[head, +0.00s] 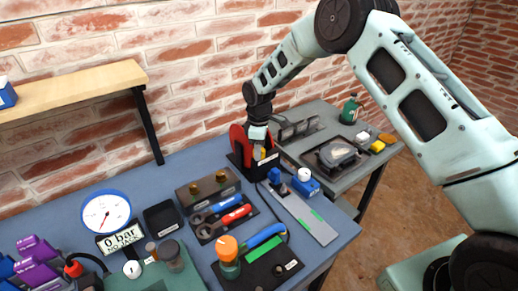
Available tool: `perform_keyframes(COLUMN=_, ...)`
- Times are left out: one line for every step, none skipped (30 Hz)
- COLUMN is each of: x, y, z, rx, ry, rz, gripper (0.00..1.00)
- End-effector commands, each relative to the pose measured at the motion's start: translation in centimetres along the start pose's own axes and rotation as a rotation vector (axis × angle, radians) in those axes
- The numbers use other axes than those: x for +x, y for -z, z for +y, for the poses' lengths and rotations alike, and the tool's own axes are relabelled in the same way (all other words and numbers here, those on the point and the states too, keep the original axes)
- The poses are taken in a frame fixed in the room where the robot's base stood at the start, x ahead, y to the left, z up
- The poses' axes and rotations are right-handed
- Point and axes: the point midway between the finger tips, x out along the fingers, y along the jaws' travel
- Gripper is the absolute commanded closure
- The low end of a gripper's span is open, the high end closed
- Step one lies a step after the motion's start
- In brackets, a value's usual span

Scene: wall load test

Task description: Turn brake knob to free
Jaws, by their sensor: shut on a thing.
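My arm reaches in from the right, and my gripper (262,150) points down over a black box (262,163) near the table's back right corner. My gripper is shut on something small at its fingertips. A yellowish piece shows there, but the view is too small to tell what is held. A red part (238,146) stands in the box just left of my gripper. No part can be made out for certain as the brake knob. A blue block with a white round knob (304,175) stands to the right of the box, apart from my gripper.
A grey side table (318,110) stands behind right. A wooden shelf (80,88) overhangs at left.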

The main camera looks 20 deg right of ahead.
Motion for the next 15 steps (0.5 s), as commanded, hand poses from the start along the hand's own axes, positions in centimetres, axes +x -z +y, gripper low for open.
perform_keyframes(x=-0.08, y=-0.01, z=0.07, rx=-0.001, ry=-0.002, rz=0.0, gripper=0.85)
perform_keyframes(x=-0.08, y=-0.01, z=0.07, rx=-0.001, ry=-0.002, rz=0.0, gripper=0.54)
perform_keyframes(x=-0.08, y=-0.01, z=0.07, rx=-0.001, ry=-0.002, rz=0.0, gripper=0.43)
perform_keyframes(x=-0.07, y=-0.01, z=0.06, rx=-0.001, ry=-0.002, rz=0.0, gripper=0.41)
perform_keyframes(x=-0.07, y=0.0, z=0.06, rx=-0.001, ry=-0.002, rz=0.0, gripper=0.41)
perform_keyframes(x=-0.06, y=-0.01, z=0.05, rx=-0.001, ry=-0.002, rz=0.0, gripper=0.41)
perform_keyframes(x=-0.05, y=0.0, z=0.05, rx=-0.001, ry=-0.001, rz=0.0, gripper=0.41)
perform_keyframes(x=-0.05, y=0.0, z=0.04, rx=0.0, ry=-0.001, rz=0.0, gripper=0.41)
perform_keyframes(x=-0.04, y=0.0, z=0.04, rx=0.0, ry=-0.001, rz=0.0, gripper=0.41)
perform_keyframes(x=-0.03, y=0.0, z=0.04, rx=0.0, ry=-0.001, rz=0.0, gripper=0.41)
perform_keyframes(x=-0.04, y=0.0, z=0.03, rx=0.0, ry=-0.001, rz=0.0, gripper=0.41)
perform_keyframes(x=-0.09, y=0.01, z=0.04, rx=0.0, ry=-0.001, rz=0.0, gripper=0.41)
perform_keyframes(x=-0.17, y=0.02, z=0.05, rx=0.0, ry=-0.001, rz=0.0, gripper=0.41)
perform_keyframes(x=-0.31, y=0.02, z=0.06, rx=0.0, ry=-0.002, rz=0.001, gripper=0.41)
perform_keyframes(x=-0.57, y=0.04, z=0.08, rx=0.0, ry=-0.002, rz=0.001, gripper=0.41)
